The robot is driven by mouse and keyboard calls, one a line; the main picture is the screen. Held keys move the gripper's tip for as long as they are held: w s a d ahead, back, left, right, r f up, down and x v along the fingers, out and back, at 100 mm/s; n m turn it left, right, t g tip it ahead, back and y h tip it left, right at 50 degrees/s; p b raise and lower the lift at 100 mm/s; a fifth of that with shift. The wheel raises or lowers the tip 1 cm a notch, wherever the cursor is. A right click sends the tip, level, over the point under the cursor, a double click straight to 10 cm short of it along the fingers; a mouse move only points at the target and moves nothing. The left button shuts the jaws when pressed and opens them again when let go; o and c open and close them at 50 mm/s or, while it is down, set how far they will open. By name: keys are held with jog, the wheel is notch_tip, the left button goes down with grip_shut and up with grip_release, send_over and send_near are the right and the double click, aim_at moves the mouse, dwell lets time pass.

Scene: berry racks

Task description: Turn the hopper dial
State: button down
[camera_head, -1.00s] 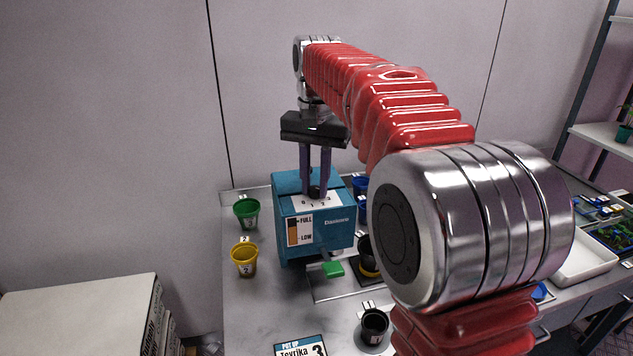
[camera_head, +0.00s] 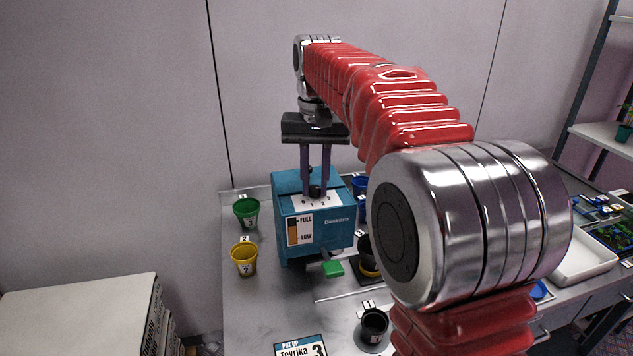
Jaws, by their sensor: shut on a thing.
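The blue hopper (camera_head: 330,237) stands on the grey table with a FULL/LOW level strip (camera_head: 299,230) on its front. Its black dial (camera_head: 315,191) sits on the white numbered plate (camera_head: 322,203) on top. My gripper (camera_head: 315,188) points straight down from above, with its two purple fingers shut on the dial, one on each side. The fingers hide part of the dial and some of the numbers, so I cannot read its setting. A green tab (camera_head: 333,268) sticks out low at the hopper's front.
A green cup (camera_head: 246,212) and a yellow cup (camera_head: 244,259) stand left of the hopper. A black cup (camera_head: 374,326) and a sign card (camera_head: 301,346) are in front. My arm hides much of the table's right side.

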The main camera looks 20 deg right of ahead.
aim_at(316, 187)
jog(key=c, duration=1.6)
grip_release()
jog(key=shift+o, duration=0.2)
jog(key=shift+r, duration=0.1)
notch_tip(316, 187, up, 14)
jog(key=shift+d+f, duration=0.15)
jog(key=shift+f, duration=0.1)
jog(key=shift+s, duration=0.1)
jog(key=s+f+n+t, duration=0.3)
jog(key=s+f+t, duration=0.2)
jog(key=s+f, duration=1.8)
jog(key=s, duration=0.3)
jog(key=shift+s+a+f+t, duration=0.15)
jog(key=shift+s+a+t, duration=0.05)
jog(key=shift+s+t, duration=0.15)
